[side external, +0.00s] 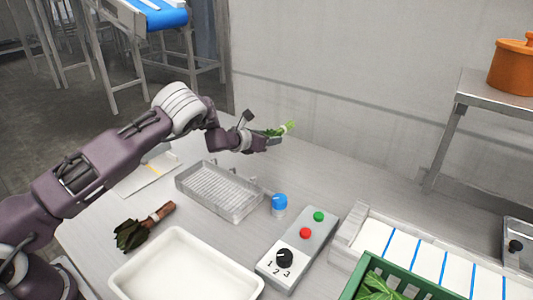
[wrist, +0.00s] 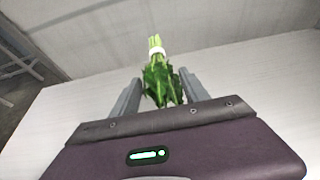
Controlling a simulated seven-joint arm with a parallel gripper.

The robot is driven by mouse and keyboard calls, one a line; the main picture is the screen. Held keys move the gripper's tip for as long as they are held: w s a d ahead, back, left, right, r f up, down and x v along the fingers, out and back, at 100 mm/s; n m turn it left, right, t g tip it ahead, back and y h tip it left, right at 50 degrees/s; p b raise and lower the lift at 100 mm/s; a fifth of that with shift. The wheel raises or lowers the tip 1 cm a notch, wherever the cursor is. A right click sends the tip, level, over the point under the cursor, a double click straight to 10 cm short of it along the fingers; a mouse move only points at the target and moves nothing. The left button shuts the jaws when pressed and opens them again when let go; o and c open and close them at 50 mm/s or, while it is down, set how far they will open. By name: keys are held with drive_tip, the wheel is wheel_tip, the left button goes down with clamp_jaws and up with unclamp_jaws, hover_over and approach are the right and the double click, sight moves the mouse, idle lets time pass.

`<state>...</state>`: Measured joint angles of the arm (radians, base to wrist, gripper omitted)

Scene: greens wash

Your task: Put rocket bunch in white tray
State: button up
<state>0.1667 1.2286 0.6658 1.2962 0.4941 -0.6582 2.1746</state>
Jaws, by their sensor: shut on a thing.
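My gripper (wrist: 155,92) is shut on a green leafy bunch, which I take to be the rocket bunch (wrist: 157,78), tied with a white band around its pale green stems. In the side external view, the bunch (side external: 284,129) is held in the air above the back of the counter, stems pointing right. My gripper (side external: 270,138) hides part of its leaves there. The white tray (side external: 122,284) lies at the front of the counter, in front of and to the left of the held bunch. The tray looks empty.
A dark leafy bunch with reddish-brown stems (side external: 131,235) lies left of the tray. A green crate (side external: 361,283) with leaves is at right. A wall stands behind.

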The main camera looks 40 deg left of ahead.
sight(267, 159)
wheel_tip(267, 159, down, 6)
drive_tip(key=shift+r, duration=0.15)
drive_tip(key=o, duration=1.5)
